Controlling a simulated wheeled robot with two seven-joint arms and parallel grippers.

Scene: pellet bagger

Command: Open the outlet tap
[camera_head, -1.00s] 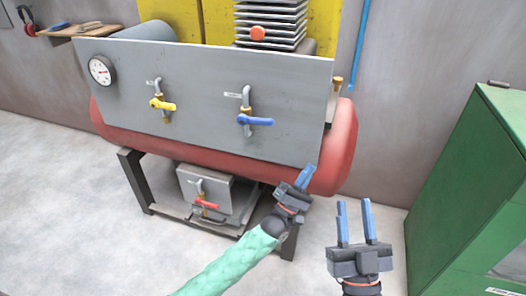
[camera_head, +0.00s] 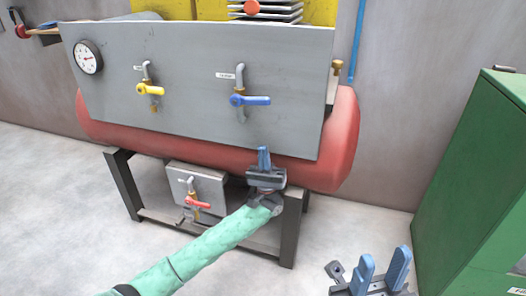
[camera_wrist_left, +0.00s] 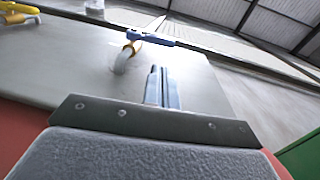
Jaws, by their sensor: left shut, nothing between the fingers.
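Three taps show in the head view: one with a blue lever (camera_head: 250,100) and one with a yellow lever (camera_head: 150,89) on the grey panel (camera_head: 200,60), and one with a red lever (camera_head: 198,203) on a lower box. Their small labels are too small to read. The blue lever lies sideways, pointing right. My left gripper (camera_head: 264,158) is shut and empty, fingers up, below the blue lever and apart from it. In the left wrist view the shut fingers (camera_wrist_left: 160,88) point toward the blue lever (camera_wrist_left: 150,39). My right gripper (camera_head: 382,270) is open and empty at lower right.
A red tank (camera_head: 345,140) bulges below and beside the panel on a dark stand (camera_head: 125,185). A round gauge (camera_head: 88,57) is at the panel's upper left. A green cabinet (camera_head: 475,170) stands at right. Space in front of the panel is free.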

